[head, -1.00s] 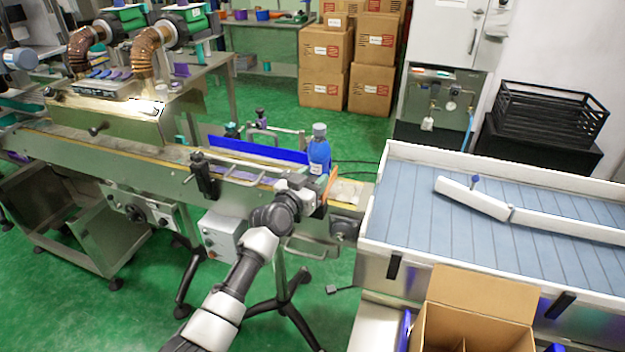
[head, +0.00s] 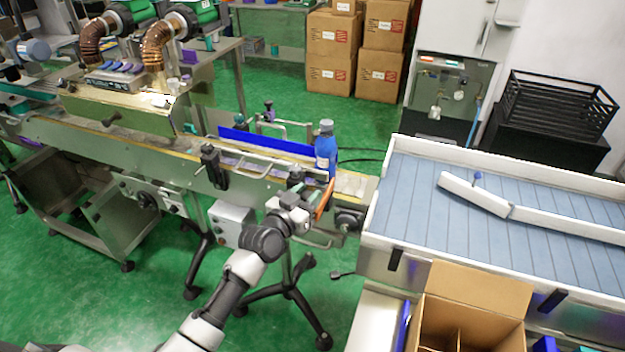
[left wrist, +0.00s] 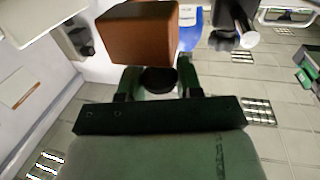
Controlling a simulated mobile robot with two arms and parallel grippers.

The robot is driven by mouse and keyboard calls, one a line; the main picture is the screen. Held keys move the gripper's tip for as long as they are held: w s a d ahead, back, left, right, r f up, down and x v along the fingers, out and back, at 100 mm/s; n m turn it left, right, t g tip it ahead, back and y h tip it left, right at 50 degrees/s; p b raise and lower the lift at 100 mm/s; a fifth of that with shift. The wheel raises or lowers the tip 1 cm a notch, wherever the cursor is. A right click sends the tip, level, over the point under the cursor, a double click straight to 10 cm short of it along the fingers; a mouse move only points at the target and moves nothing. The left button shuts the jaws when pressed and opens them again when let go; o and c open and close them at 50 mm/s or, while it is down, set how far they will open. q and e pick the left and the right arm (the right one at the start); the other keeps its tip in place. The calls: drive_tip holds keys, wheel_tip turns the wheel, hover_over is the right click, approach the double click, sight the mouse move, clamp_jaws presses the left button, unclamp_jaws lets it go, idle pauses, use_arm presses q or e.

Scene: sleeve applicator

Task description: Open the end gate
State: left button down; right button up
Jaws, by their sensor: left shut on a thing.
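The end gate (head: 325,199) is a thin orange plate at the right end of the conveyor, on the near side of the belt. It shows as an orange-brown block (left wrist: 138,35) at the top of the left wrist view. My left gripper (head: 305,207) is right beside the gate. In the left wrist view my left gripper (left wrist: 158,82) has its fingers shut around a dark round knob (left wrist: 158,80) close to the gate. How the knob joins the gate is hidden. My right gripper is out of view.
A blue bottle (head: 326,152) stands upright on the conveyor (head: 150,165) just behind the gate. A blue side rail (head: 265,142) runs along the far side. A blue-grey slatted table (head: 450,235) lies to the right, with an open carton (head: 480,285) in front.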

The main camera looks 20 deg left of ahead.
use_arm(q)
drive_tip(key=c, duration=1)
unclamp_jaws()
drive_tip(key=b+v, duration=0.1)
drive_tip(key=v, duration=0.9)
drive_tip(key=shift+s+a, duration=0.1)
drive_tip(key=shift+s, duration=0.25)
